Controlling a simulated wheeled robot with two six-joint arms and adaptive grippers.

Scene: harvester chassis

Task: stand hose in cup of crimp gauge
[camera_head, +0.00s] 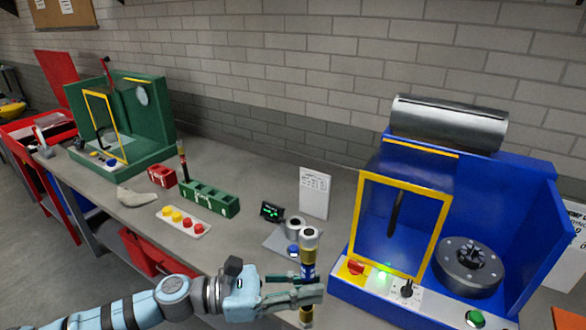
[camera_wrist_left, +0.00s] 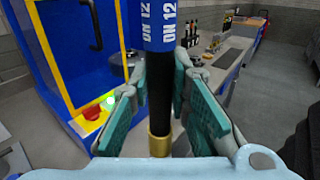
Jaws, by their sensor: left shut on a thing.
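My left gripper (camera_head: 307,292) is shut on the hose (camera_head: 308,255), just in front of the bench edge. In the left wrist view the gripper fingers (camera_wrist_left: 160,103) flank the black hose (camera_wrist_left: 159,95), and the band reads DN 12. The crimp gauge (camera_head: 278,241) is a grey plate with a small green-lit display and a blue button. Its silver cup (camera_head: 294,227) stands behind and left of the hose top, which partly overlaps it in the picture. My right gripper is out of view.
A blue machine (camera_head: 475,200) with a yellow-framed guard (camera_head: 400,225) stands close to the right of the hose. A white sheet (camera_head: 314,192) stands behind the gauge. Left are a green rack (camera_head: 209,199), a tray of coloured caps (camera_head: 180,221) and a green machine (camera_head: 120,115).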

